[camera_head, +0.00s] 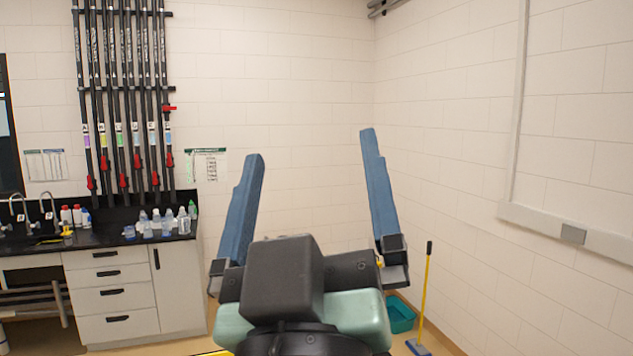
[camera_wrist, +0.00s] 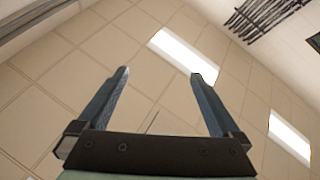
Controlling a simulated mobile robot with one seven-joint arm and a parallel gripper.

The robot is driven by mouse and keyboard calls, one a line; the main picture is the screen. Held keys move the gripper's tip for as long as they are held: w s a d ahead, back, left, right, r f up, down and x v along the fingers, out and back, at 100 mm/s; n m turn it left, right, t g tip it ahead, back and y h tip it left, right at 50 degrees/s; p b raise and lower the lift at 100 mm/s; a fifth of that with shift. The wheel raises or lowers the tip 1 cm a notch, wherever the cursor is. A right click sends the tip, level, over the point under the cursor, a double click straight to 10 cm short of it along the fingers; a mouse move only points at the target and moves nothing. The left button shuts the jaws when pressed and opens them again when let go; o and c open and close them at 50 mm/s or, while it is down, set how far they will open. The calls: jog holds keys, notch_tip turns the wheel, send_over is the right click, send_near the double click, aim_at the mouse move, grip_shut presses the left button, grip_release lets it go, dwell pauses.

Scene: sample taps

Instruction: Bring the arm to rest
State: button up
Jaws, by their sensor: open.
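My gripper (camera_head: 312,150) stands raised in the middle of the head view, with its two blue fingers pointing up and spread wide apart. It is open and nothing is between the fingers. In the wrist view, my gripper (camera_wrist: 160,83) is again open and empty, with the tiled ceiling (camera_wrist: 65,65) and bright lamps (camera_wrist: 185,55) beyond it. The rest of my arm is mostly hidden behind the gripper's body.
A dark counter (camera_head: 100,238) with several bottles (camera_head: 160,224) and a sink stands at the left. Several pipes with red taps (camera_head: 123,181) run up the wall above it. A teal bucket (camera_head: 402,316) and a yellow-handled mop (camera_head: 425,295) stand by the right wall.

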jog(key=s+r+m+t, duration=0.2)
jog(key=s+r+m, duration=0.1)
jog(key=s+r, duration=0.1)
jog(key=shift+s+d+r+t, duration=0.3)
jog(key=shift+s+r, duration=0.1)
jog(key=shift+r, duration=0.5)
jog(key=shift+w, duration=0.1)
